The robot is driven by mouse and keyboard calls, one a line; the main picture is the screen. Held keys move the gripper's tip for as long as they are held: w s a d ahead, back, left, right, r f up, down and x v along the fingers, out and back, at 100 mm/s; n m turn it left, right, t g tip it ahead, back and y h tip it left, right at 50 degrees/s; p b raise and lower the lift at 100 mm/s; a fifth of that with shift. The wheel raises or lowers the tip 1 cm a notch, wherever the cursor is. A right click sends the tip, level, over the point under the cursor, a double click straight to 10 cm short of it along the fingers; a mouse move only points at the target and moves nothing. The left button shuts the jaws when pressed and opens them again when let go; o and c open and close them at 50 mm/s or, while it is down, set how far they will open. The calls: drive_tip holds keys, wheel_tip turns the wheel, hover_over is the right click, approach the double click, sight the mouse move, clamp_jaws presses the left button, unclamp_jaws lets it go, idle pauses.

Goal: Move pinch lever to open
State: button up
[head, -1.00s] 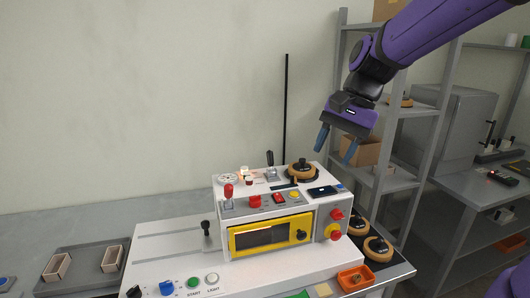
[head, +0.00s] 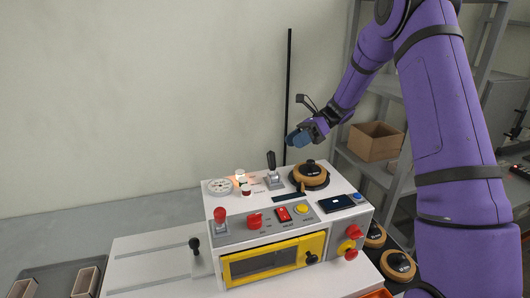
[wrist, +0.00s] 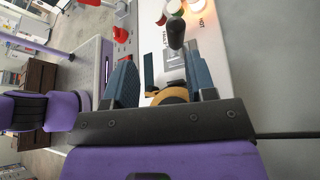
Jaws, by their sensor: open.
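A black-handled lever (head: 271,160) stands upright on a metal bracket on top of the white machine box (head: 336,184). A red-knobbed lever (head: 220,215) and a black-knobbed lever (head: 195,244) also show; no readable label marks the pinch lever.
A tan ring with a black knob (head: 310,174) sits right of the lever, close under my gripper. A dial (head: 219,186) and small red-and-white parts (head: 241,177) lie left. A black pole (head: 287,95) stands behind. Shelving is at right.

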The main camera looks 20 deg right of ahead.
sight(272, 164)
drive_tip(key=shift+m+y, duration=0.3)
drive_tip(key=shift+m, duration=0.1)
drive_tip(key=x, duration=0.3)
drive_tip(key=w+f+x, duration=0.1)
drive_tip(key=x, duration=0.6)
drive_tip(key=shift+w+a+f, duration=0.1)
drive_tip(key=shift+w+f, duration=0.15)
drive_tip(key=shift+w, duration=0.1)
clamp_jaws()
